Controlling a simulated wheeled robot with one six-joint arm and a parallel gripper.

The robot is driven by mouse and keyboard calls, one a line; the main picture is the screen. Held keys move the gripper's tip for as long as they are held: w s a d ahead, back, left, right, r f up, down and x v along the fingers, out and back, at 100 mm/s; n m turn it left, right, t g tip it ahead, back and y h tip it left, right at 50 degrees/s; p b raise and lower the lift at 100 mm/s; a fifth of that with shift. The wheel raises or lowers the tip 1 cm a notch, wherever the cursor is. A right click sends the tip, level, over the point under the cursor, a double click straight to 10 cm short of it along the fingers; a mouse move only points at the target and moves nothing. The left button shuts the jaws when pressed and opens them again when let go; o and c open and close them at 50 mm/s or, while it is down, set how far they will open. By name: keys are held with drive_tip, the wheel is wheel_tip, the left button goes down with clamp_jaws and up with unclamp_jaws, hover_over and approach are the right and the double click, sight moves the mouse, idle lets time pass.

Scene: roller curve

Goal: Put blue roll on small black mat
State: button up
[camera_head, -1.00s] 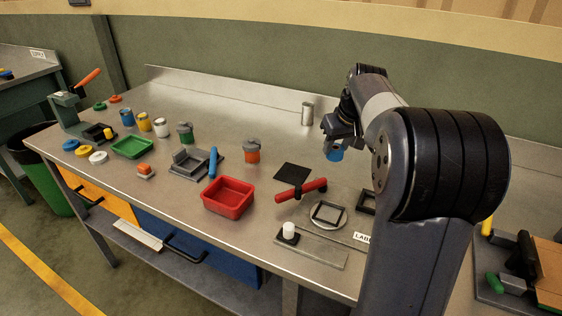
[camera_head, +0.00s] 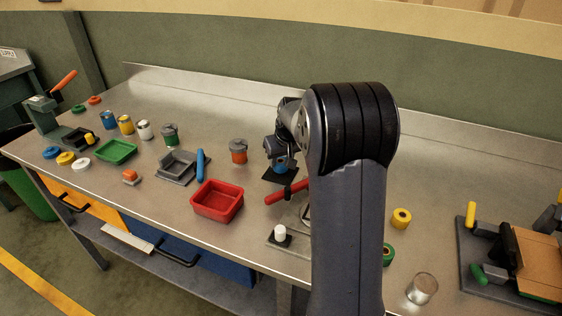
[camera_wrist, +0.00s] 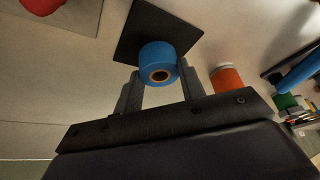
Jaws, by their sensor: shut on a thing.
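The blue roll (camera_head: 281,168) is held in my gripper (camera_head: 281,162), low over the small black mat (camera_head: 270,177). In the wrist view, the blue roll (camera_wrist: 156,51) sits between the two fingers of my gripper (camera_wrist: 161,80), with its core hole facing the camera. The black mat (camera_wrist: 143,18) lies behind the roll there. I cannot tell whether the roll touches the mat. My arm hides part of the mat in the head view.
A red-handled tool (camera_head: 277,197) lies just in front of the mat. A red tray (camera_head: 217,202) is nearby, and an orange can (camera_head: 238,153) stands left of the mat. Rolls, cans and a green tray (camera_head: 116,151) occupy the left side. The table's back strip is clear.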

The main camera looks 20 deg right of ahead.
drive_tip(key=shift+f, duration=0.6)
drive_tip(key=shift+f, duration=0.1)
drive_tip(key=o, duration=1)
drive_tip(key=shift+c, duration=0.2)
drive_tip(key=shift+s+r, duration=0.15)
drive_tip(key=shift+r, duration=0.4)
drive_tip(key=v, duration=1.1)
drive_tip(key=shift+s, duration=0.1)
